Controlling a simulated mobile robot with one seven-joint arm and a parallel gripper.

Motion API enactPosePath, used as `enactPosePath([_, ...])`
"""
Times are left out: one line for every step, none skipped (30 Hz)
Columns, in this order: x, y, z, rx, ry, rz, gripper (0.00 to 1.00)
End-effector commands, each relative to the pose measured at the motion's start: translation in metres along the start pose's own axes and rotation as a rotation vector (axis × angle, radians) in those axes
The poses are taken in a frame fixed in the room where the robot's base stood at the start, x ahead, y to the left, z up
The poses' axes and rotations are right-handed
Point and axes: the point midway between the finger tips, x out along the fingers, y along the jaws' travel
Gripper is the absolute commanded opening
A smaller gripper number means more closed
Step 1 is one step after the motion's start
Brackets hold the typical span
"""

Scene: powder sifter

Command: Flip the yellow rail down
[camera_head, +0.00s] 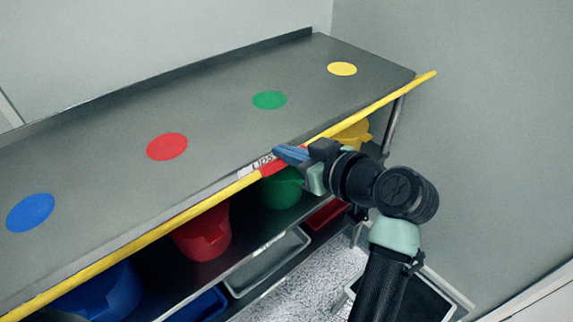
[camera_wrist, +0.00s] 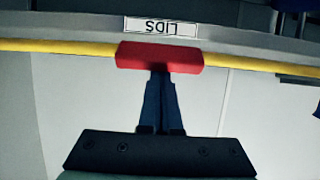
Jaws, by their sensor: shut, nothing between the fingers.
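The yellow rail (camera_head: 225,192) runs along the whole front edge of the metal table, level with the tabletop. It also crosses the top of the wrist view (camera_wrist: 70,47). A red grip (camera_wrist: 160,57) sits on the rail's middle, just below a "LIDS" label (camera_wrist: 161,27). My gripper (camera_head: 279,151) is at the red grip, its blue fingers together and empty. In the wrist view, the fingertips (camera_wrist: 160,76) reach the grip's lower edge; whether they touch it I cannot tell. In the head view the fingers hide part of the rail and grip.
The tabletop (camera_head: 220,120) carries blue, red, green and yellow discs. On the shelf below are blue (camera_head: 100,292), red (camera_head: 203,235), green (camera_head: 281,188) and yellow (camera_head: 354,134) containers, with trays lower down. A wall stands at right.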

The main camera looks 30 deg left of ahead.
Motion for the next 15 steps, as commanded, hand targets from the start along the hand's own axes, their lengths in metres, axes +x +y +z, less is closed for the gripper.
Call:
enactPosePath([0.002,0.001,0.015,0.001,0.034,0.002,0.00])
enactPosePath([0.001,0.001,0.016,0.001,0.054,0.002,0.00])
enactPosePath([0.000,0.001,0.018,-0.001,0.081,0.003,0.00])
enactPosePath([-0.001,0.000,0.020,-0.001,0.100,0.002,0.00])
enactPosePath([-0.001,0.001,0.022,-0.001,0.119,0.002,0.00])
enactPosePath([-0.002,0.001,0.025,-0.001,0.144,0.001,0.00])
enactPosePath([-0.003,0.001,0.027,-0.001,0.163,0.002,0.00])
enactPosePath([-0.004,0.000,0.028,-0.001,0.182,0.001,0.00])
enactPosePath([-0.004,0.000,0.031,-0.001,0.206,0.001,0.00])
enactPosePath([-0.005,0.000,0.033,-0.001,0.224,0.001,0.00])
enactPosePath([-0.005,0.000,0.034,-0.001,0.242,0.001,0.00])
enactPosePath([-0.006,0.000,0.037,-0.001,0.265,0.001,0.00])
enactPosePath([-0.006,0.000,0.039,-0.001,0.283,0.001,0.00])
enactPosePath([-0.006,0.000,0.041,-0.001,0.300,0.000,0.00])
enactPosePath([-0.007,0.000,0.043,-0.001,0.323,0.000,0.00])
